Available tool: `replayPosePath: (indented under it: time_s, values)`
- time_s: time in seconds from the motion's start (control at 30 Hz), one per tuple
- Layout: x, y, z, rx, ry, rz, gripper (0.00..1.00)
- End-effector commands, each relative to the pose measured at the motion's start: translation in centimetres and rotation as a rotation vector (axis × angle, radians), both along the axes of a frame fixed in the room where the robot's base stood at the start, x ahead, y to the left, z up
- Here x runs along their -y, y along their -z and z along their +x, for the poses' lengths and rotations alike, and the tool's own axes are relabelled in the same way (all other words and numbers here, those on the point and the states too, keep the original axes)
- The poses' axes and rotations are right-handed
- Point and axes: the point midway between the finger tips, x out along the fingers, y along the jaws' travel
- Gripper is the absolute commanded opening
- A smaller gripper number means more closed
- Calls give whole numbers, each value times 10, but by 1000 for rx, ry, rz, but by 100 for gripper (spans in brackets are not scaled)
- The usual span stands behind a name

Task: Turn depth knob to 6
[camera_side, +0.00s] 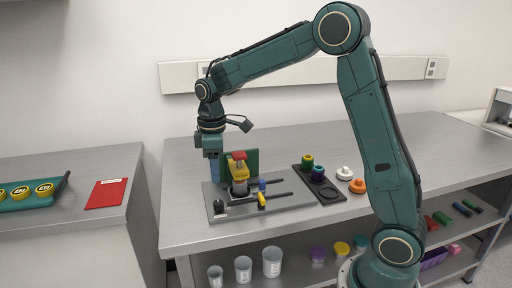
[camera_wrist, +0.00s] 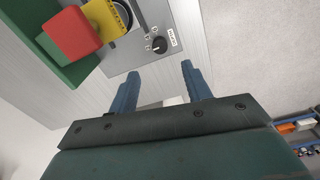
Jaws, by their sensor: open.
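The depth knob (camera_wrist: 158,46) is a small black dial on the grey base plate in the wrist view. A white label stands beside it and small marked tags sit around it; I cannot read its setting. It also shows as a small black knob (camera_side: 219,207) at the plate's front left in the side view. My gripper (camera_wrist: 159,69) is open, with two blue fingers apart and nothing between them. The knob lies just beyond the fingertips, roughly in line with the gap, not touched. In the side view my gripper (camera_side: 214,178) hangs above the plate's left part.
A yellow and red instrument head (camera_side: 239,170) with a green panel (camera_side: 252,162) stands close to my gripper. Yellow and blue levers (camera_side: 262,195) sit to its right. A dark tray (camera_side: 330,196) holds coloured rings farther right. The bench front is clear.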

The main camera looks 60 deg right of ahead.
Motion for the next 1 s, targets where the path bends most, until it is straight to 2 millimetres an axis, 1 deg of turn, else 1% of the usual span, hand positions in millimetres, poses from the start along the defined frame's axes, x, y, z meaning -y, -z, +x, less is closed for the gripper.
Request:
replayPosePath:
  time_s: [0.03,0.4,0.6,0.8,1.0]
  values:
    - [0,8,-1,-4,0,1,49]
    - [1,65,0,-5,1,0,49]
    - [2,91,1,-3,1,0,49]
    - [2,105,1,-1,1,0,49]
    - [2,109,1,0,1,0,49]
